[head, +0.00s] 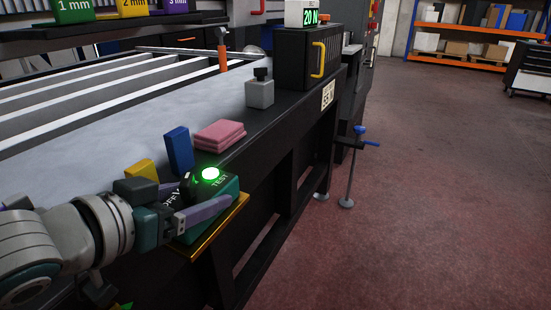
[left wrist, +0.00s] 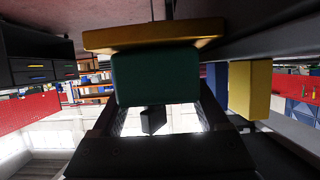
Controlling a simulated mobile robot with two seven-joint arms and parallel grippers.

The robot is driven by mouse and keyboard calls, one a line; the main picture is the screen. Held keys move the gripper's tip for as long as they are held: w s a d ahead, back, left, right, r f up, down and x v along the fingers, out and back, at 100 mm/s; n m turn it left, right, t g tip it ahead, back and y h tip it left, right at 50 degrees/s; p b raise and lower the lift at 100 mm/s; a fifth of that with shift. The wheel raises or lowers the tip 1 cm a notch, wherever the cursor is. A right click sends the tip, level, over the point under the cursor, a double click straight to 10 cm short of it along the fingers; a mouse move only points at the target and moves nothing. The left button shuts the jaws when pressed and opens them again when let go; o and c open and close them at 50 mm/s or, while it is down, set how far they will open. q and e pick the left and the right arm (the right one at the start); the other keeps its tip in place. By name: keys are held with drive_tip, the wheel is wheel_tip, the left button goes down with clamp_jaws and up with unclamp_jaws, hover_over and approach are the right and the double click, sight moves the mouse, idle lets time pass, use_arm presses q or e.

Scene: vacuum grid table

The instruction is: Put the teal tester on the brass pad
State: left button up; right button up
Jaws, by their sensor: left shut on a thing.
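The teal tester (head: 228,190) has a dark top with a lit green button and the words TEST and OFF. My left gripper (head: 206,198) is shut on it, with a finger along its near side. The tester is over the brass pad (head: 212,236), a thin gold plate at the table's front edge. In the left wrist view, which is upside down, the tester (left wrist: 155,78) meets the brass pad (left wrist: 100,40) with no clear gap; whether its weight rests there I cannot tell. The gripper hides part of the tester. My right gripper is not in view.
A yellow block (head: 142,170), a blue block (head: 179,150) and stacked pink pads (head: 220,135) stand just behind the tester. A grey weight-like block (head: 260,92) and a black case (head: 307,58) are farther along the edge. The slatted grid table (head: 110,110) lies to the left.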

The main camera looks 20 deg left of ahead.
use_arm(q)
drive_tip(key=o, duration=1.5)
drive_tip(key=shift+r, duration=0.15)
drive_tip(key=d+p+v, duration=0.1)
drive_tip(key=p+v, duration=0.2)
drive_tip(key=v, duration=0.8)
drive_tip(key=s+d+f+g, duration=0.1)
drive_tip(key=s+d+g, duration=0.1)
drive_tip(key=s+g, duration=0.1)
drive_tip(key=s+d+f+g, duration=0.1)
drive_tip(key=s+d+g, duration=0.1)
drive_tip(key=s+g, duration=0.1)
drive_tip(key=s+d+f+m+g+y, duration=0.1)
drive_tip(key=s+d+g, duration=0.1)
drive_tip(key=s+g, duration=0.1)
drive_tip(key=shift+s+f+g, duration=0.25)
drive_tip(key=shift+s+g, duration=0.15)
drive_tip(key=shift+s, duration=0.5)
drive_tip(key=shift+r+p, duration=0.1)
drive_tip(key=shift+p, duration=0.2)
